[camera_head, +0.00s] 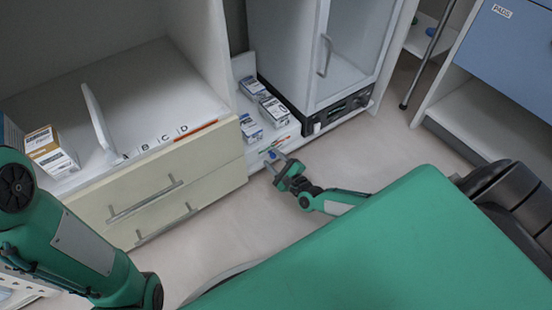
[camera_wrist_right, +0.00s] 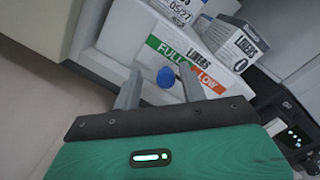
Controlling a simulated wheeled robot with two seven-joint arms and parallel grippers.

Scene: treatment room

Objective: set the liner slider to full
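The liner slider shows as a round blue knob (camera_wrist_right: 166,77) on the front of a white shelf edge. Beside it is a label strip (camera_wrist_right: 188,62), with green FULL at its left end and orange-red LOW at its right end. The knob sits alongside the strip's middle part; its exact setting is hard to tell. My right gripper (camera_wrist_right: 160,88) is open, one finger on each side of the knob, with visible gaps. In the head view my right gripper (camera_head: 279,161) is at the shelf front. My left gripper is out of view; only its arm shows at lower left.
Liner boxes (camera_head: 273,109) stand on the shelf above the slider. A glass-door cabinet (camera_head: 330,60) is just right, and a drawer unit (camera_head: 160,190) with handles is left. A green padded surface (camera_head: 370,250) fills the lower right. Open floor lies between.

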